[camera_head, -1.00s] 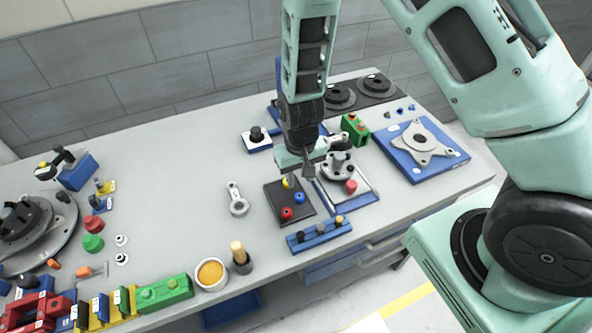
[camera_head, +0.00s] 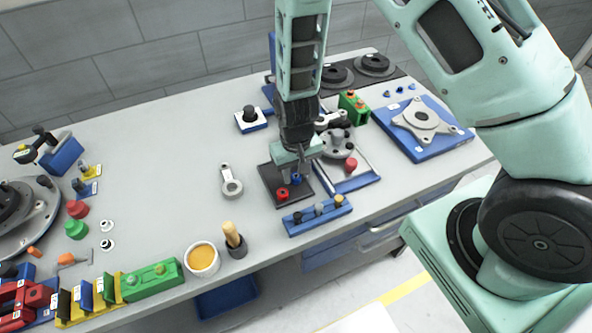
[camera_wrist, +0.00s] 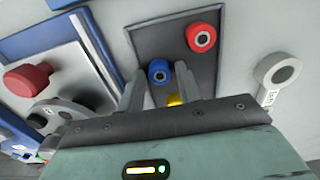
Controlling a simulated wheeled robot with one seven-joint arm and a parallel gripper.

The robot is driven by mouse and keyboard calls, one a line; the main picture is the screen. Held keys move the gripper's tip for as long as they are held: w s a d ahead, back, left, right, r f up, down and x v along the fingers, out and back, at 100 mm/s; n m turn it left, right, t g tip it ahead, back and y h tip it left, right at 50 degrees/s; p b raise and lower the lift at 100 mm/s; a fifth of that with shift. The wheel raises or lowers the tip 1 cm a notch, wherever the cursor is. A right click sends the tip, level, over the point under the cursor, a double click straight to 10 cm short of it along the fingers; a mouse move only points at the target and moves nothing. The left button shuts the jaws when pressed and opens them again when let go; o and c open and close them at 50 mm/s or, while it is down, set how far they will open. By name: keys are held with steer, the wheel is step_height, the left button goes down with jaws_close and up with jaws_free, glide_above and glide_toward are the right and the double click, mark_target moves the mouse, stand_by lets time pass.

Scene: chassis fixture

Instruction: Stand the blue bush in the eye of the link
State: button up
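The blue bush (camera_head: 297,179) stands on a dark tray (camera_head: 269,174) in the head view. In the wrist view the blue bush (camera_wrist: 158,70) shows as a ring with a dark bore, between the tips of my two fingers. My gripper (camera_wrist: 161,68) is open, with a gap visible on each side of the bush; it also shows low over the tray in the head view (camera_head: 299,172). The grey link (camera_head: 230,181) lies flat on the bench left of the tray. Its round eye (camera_wrist: 283,72) shows at the right of the wrist view, empty.
A red bush (camera_wrist: 201,37) and a yellow bush (camera_wrist: 174,99), partly hidden by my gripper, share the tray. A blue rack with pegs (camera_head: 318,214) stands in front of it. A fixture with a red knob (camera_head: 351,164) is to the right. The bench around the link is clear.

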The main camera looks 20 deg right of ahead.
mark_target(296, 176)
jaws_close()
steer(key=shift+r, duration=0.15)
steer(key=shift+r+p, duration=0.85)
steer(key=shift+r, duration=0.05)
steer(key=shift+r, duration=0.1)
steer(key=shift+r+p, duration=1.25)
steer(key=shift+r, duration=0.15)
